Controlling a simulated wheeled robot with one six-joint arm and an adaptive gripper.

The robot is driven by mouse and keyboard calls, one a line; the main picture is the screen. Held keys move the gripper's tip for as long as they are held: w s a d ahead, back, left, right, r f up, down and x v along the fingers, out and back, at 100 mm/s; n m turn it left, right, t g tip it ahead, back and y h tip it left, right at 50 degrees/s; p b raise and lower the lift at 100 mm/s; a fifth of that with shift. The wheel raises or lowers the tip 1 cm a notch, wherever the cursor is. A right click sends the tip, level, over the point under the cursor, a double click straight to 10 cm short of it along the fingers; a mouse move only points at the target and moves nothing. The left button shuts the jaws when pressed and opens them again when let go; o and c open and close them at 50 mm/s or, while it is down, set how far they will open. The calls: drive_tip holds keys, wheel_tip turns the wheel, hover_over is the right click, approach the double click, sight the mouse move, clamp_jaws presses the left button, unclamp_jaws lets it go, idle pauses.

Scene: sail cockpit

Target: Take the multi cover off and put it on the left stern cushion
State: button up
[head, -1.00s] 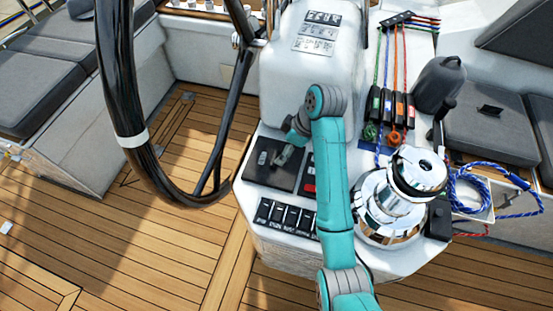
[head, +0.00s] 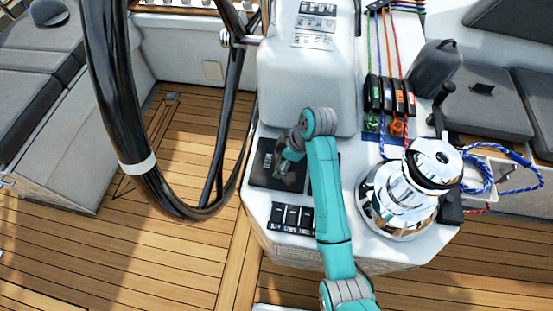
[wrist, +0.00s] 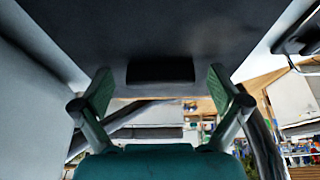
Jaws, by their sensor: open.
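The multi cover (head: 262,172) is a flat dark panel on the white console, left of my arm. In the wrist view a dark grey surface, apparently the cover (wrist: 160,25), fills the top, with a black tab (wrist: 160,70) at its near edge. My gripper (head: 287,170) is at the panel in the head view. In the wrist view my gripper (wrist: 160,82) has its green-padded fingers apart, one on each side of the tab, with gaps visible. Grey seat cushions (head: 35,92) lie at the left of the head view.
The black steering wheel (head: 135,170) stands close left of the console. Black switches (head: 292,217) sit below the panel. The teak floor (head: 150,245) at left is open.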

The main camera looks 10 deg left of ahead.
drive_tip(key=shift+a, duration=0.1)
drive_tip(key=c, duration=1.2)
drive_tip(key=shift+s+f, duration=0.1)
drive_tip(key=shift+c, duration=0.2)
drive_tip(key=shift+s, duration=0.1)
